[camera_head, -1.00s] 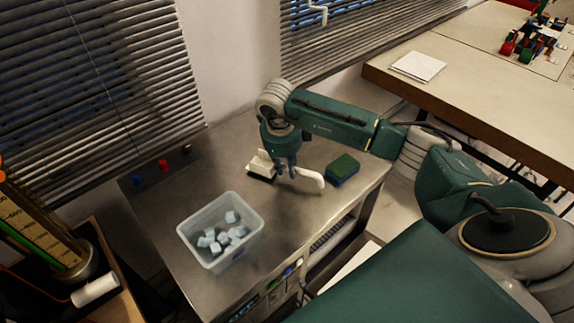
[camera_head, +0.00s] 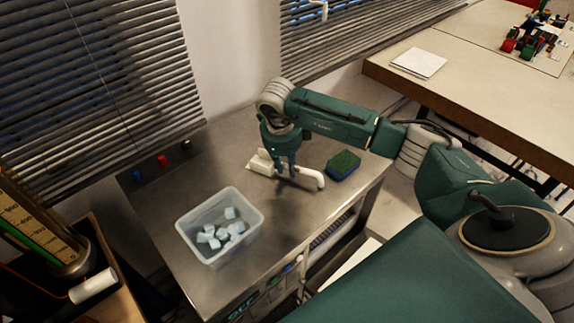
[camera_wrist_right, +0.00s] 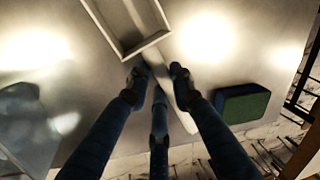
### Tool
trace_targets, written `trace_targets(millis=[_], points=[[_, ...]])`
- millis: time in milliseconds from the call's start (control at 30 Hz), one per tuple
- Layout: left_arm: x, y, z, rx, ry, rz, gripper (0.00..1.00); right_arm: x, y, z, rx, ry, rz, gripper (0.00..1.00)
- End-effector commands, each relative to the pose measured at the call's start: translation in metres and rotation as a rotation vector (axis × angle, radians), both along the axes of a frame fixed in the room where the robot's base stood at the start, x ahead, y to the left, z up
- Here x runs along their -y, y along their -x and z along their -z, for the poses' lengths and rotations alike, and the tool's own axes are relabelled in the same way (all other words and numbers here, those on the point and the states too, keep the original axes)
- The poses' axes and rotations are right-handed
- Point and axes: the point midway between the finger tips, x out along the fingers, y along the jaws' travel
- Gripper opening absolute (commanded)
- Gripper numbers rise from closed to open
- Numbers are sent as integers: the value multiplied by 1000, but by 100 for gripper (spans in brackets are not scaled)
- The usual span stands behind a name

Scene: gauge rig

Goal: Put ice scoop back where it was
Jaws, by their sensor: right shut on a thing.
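The white ice scoop (camera_head: 313,179) is over the metal counter (camera_head: 190,165), with its pan towards the back left and its handle towards the right. My right gripper (camera_head: 285,172) points down and is shut on the scoop's handle. In the right wrist view, the scoop's square pan (camera_wrist_right: 128,28) is at the top, and its handle runs down between my fingers (camera_wrist_right: 160,82). I cannot tell whether the scoop touches the counter. A clear bin (camera_head: 190,243) with several pale ice cubes stands at the front left. My left gripper is not in view.
A green and blue sponge (camera_head: 343,166) lies just right of the scoop handle, near the counter's edge; it also shows in the wrist view (camera_wrist_right: 242,103). Red and blue knobs (camera_head: 162,160) are at the back left. The counter between bin and scoop is clear.

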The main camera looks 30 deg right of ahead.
Motion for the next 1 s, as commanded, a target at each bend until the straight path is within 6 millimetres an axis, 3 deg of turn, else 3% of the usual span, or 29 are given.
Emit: trace_targets(millis=[33,133,533,1000], points=[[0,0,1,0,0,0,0,0,0,1,0,0,1,24],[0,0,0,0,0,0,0,0,0,0,0,0,1,44],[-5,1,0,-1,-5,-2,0,-1,0,-7,2,0,0,44],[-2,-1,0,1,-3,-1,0,-16,8,-96,5,0,-1,44]])
